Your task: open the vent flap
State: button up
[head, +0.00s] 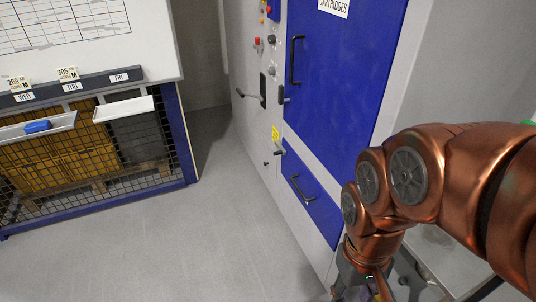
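A light grey cabinet holds a tall blue door (345,75) marked "CARTRIDGES" and a smaller blue panel (308,195) below it. Each has a dark bar handle, and both look closed. I cannot tell which part is the vent flap; no label for it is readable. My copper arm comes in from the right, in front of the cabinet. The upper part of my gripper (362,284) shows at the bottom edge, right of the lower panel. Its fingers are not clearly visible, so its opening and anything in it cannot be told.
The cabinet's narrow side carries knobs, buttons, a dark lever (251,97) and a yellow label (275,133). At left stands a blue-framed mesh cage (190,150) with white trays, one holding a blue object (37,127). The grey floor (190,245) between is clear.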

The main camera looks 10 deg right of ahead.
aim_at(270, 160)
jog(key=u, duration=0.1)
jog(key=i, duration=0.25)
jog(key=u, duration=0.85)
jog(key=i, duration=2)
jog(key=u, duration=0.05)
